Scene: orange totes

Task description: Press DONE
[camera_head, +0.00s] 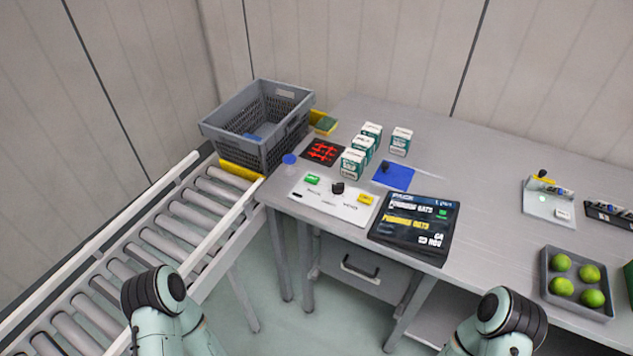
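A white control panel (330,204) lies on the grey table near its left front edge. It carries a green button (312,180), a black knob (337,187) and a yellow button (365,199). Their labels are too small to read, so I cannot tell which one says DONE. A black display (414,228) with white and yellow text, partly legible as "OATS", lies just right of the panel. My two arms show at the bottom left and bottom right, apart from the table things. Neither gripper is in view.
A grey crate (246,143) stands at the end of the roller conveyor (170,245). Several white-and-green cartons (353,164) stand behind the panel, near a blue mat (394,174) and a black-and-red mat (322,152). A tray (577,309) of green fruit sits at right.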

